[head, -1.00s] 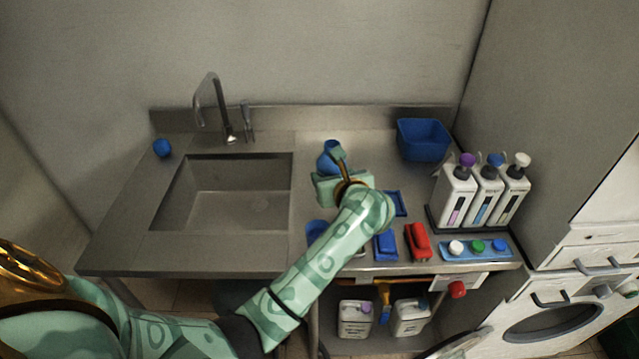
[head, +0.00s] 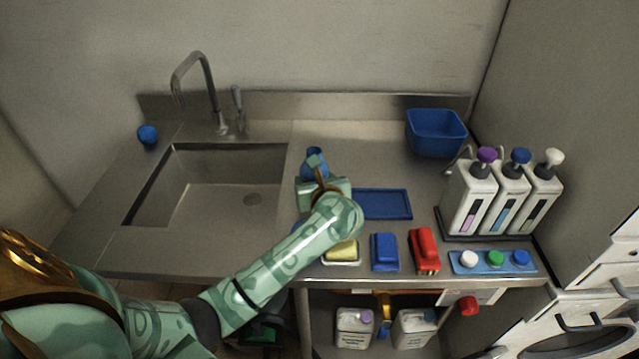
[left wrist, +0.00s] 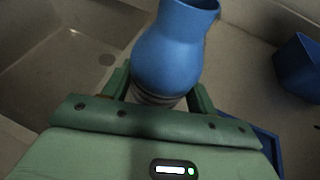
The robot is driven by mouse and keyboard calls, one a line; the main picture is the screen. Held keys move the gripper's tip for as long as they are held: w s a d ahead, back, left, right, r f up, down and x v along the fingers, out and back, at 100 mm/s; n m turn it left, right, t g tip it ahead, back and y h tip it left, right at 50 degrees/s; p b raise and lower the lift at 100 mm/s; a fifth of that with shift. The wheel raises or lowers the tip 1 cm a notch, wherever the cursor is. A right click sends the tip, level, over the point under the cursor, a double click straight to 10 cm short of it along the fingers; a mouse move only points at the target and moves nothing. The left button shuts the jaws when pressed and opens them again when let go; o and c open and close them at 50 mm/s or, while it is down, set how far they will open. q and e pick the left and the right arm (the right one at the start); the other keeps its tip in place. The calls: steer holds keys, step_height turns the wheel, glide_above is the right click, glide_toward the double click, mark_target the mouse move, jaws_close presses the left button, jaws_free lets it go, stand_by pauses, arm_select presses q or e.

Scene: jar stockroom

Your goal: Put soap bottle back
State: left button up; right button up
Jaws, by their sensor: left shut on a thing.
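A blue bottle-shaped thing with a flared open top (head: 315,161) stands about upright at the middle of the counter, right of the sink. My left gripper (head: 322,184) is around its lower body. In the left wrist view the blue bottle (left wrist: 180,45) sits between the two green fingers (left wrist: 158,92), which are shut on it. Grey bands show low on it, and its base is hidden by my gripper. I cannot tell whether it touches the counter. A flat blue tray (head: 384,205) lies just right of my gripper. My right gripper is not in view.
Three white pump bottles (head: 468,197) stand in a dark rack at the right. A blue bin (head: 436,134) is at the back right. A yellow sponge (head: 342,250), blue block (head: 384,252) and red tool (head: 424,250) line the front edge. The sink (head: 215,188) is left.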

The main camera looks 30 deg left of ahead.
arm_select(q)
steer(key=shift+s+a, duration=0.1)
steer(key=shift+a, duration=0.2)
steer(key=shift+a+f, duration=0.1)
steer(key=shift+a, duration=0.05)
steer(key=o, duration=0.7)
steer(key=shift+f, duration=0.1)
steer(key=o, duration=0.4)
steer(key=shift+d, duration=0.2)
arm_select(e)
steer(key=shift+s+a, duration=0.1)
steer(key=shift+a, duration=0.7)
arm_select(q)
steer(key=shift+r, duration=0.35)
steer(key=p+v, duration=0.2)
steer(key=v, duration=1)
steer(key=shift+f, duration=0.1)
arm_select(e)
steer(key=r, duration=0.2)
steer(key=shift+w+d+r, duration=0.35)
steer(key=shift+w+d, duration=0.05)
